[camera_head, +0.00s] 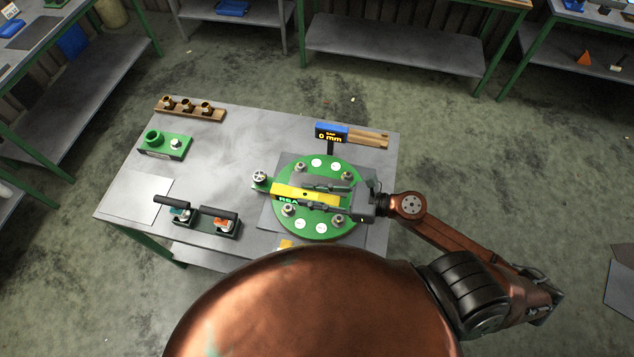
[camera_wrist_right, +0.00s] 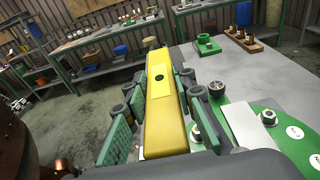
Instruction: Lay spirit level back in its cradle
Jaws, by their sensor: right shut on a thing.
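The yellow spirit level (camera_head: 322,199) is between the fingers of my right gripper (camera_head: 306,195), which is shut on it above the round green plate (camera_head: 322,226). In the right wrist view the level (camera_wrist_right: 164,115) runs lengthwise away from the palm, between the finger pads. I cannot tell from these frames how high it is above the plate. A low wooden holder (camera_head: 370,139), which may be the cradle, lies at the table's back right, behind the plate, and looks empty. My left gripper is not in view.
Bolts and white discs ring the plate. Black-handled tools (camera_head: 220,222), a green block (camera_head: 165,146) and a wooden rack (camera_head: 190,108) are to the left. The table's middle left is clear.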

